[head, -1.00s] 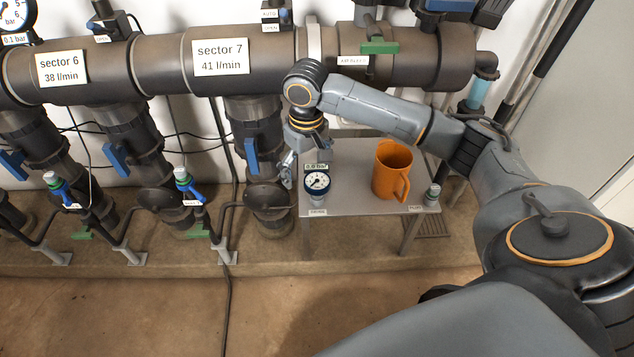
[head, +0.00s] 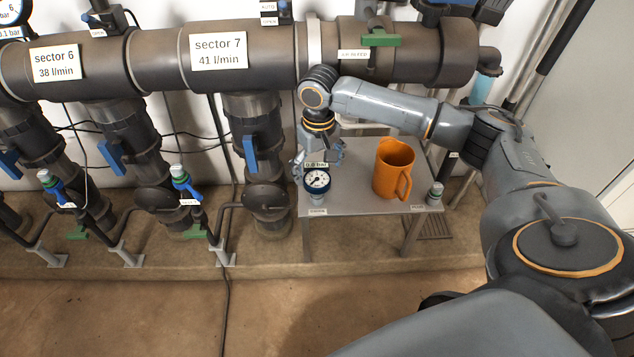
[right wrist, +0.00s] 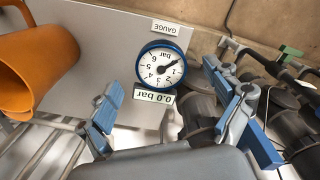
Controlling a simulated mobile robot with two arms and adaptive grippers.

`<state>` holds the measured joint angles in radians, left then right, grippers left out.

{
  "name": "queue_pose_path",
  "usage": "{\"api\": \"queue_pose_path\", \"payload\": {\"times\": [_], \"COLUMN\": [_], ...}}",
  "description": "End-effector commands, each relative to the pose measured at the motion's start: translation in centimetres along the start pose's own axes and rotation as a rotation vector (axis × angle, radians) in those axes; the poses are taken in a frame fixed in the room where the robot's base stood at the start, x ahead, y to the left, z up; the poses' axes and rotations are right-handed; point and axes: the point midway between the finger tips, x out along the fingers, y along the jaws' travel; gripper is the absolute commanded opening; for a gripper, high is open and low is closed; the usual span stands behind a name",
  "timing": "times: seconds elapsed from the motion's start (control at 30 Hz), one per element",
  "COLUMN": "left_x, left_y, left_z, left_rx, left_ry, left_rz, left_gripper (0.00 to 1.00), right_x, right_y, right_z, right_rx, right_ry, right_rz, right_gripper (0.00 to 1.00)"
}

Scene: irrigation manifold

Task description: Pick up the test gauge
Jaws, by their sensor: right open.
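The test gauge (head: 317,182) is a round dial with a white face and dark blue rim. It stands at the left front of a small grey table (head: 345,204), with a "0.0 bar" tag at its top. In the right wrist view the gauge (right wrist: 162,66) shows between and beyond the blue-padded fingers. My right gripper (head: 318,160) is just behind and above the gauge, open, with one finger on each side; I cannot tell whether either finger touches it. Its fingers also show in the right wrist view (right wrist: 172,118). My left gripper is not in view.
An orange jug (head: 393,168) stands on the table right of the gauge. The large manifold pipe (head: 270,56) runs behind and above; a sector pipe with a blue lever (head: 250,153) stands left of the table.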

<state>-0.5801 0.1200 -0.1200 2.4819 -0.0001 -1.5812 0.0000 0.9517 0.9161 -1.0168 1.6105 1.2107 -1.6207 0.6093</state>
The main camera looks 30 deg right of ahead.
Motion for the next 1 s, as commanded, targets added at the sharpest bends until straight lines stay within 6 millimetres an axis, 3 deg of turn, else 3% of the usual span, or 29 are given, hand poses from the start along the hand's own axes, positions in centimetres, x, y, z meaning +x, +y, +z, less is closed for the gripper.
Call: {"api": "queue_pose_path", "payload": {"times": [0.3, 0.57, 0.87, 1.0], "left_x": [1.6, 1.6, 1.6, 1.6], "left_y": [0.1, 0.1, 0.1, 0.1], "left_z": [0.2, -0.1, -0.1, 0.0], "left_rx": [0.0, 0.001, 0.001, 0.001], "left_ry": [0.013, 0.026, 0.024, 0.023], "left_rz": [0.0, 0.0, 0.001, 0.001], "left_gripper": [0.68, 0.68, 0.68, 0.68], "right_x": [4.8, 5.2, 5.2, 5.1], "right_y": [0.0, 0.0, 0.0, 0.0], "right_z": [0.1, 0.0, 0.1, 0.0], "right_rx": [0.0, -0.001, -0.001, -0.001], "right_ry": [-0.003, 0.0, -0.001, 0.0], "right_rz": [0.002, 0.001, 0.001, 0.001], "right_gripper": [0.91, 0.91, 0.34, 0.31]}}
